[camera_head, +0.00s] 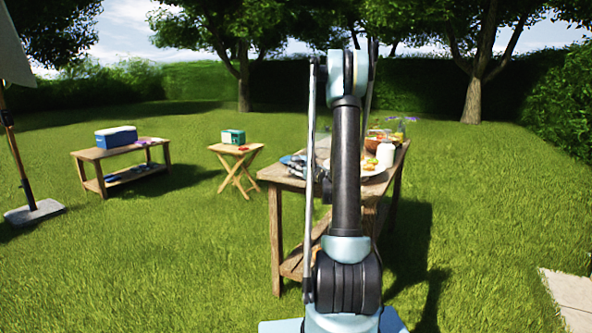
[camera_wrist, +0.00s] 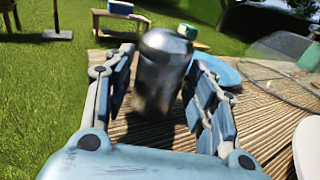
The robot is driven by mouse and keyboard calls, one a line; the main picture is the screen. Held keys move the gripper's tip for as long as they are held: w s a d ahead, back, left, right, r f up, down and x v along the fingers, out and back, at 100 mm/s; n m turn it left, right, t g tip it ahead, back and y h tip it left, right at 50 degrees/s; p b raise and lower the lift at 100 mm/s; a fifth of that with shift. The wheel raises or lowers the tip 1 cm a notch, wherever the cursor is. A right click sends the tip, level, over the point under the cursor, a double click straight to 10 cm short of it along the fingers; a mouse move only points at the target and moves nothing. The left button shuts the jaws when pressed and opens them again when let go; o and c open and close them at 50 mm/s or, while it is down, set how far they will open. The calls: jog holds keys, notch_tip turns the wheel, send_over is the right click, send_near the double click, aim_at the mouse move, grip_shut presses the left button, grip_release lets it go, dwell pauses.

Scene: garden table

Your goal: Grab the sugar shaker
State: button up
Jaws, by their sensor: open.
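A shiny metal cylinder with a rounded top, which looks like the sugar shaker (camera_wrist: 164,84), stands on the wooden slatted table (camera_wrist: 262,125) in the wrist view. My gripper (camera_wrist: 163,68) is open, with one finger on each side of the shaker. A narrow gap shows beside it; I cannot tell whether either finger touches. In the head view my gripper (camera_head: 298,166) is low over the left part of the table (camera_head: 272,173), where I cannot make out the shaker clearly.
A blue plate (camera_wrist: 220,70) lies behind the right finger. A clear domed object (camera_wrist: 280,72) and a white dish edge (camera_wrist: 309,148) are at right. In the head view, a white jar (camera_head: 386,155) and bowl (camera_head: 378,143) stand farther back. Open grass lies left.

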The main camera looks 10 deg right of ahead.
jog(key=shift+x, duration=3.1)
jog(key=c, duration=1.1)
jog(key=shift+c, duration=0.5)
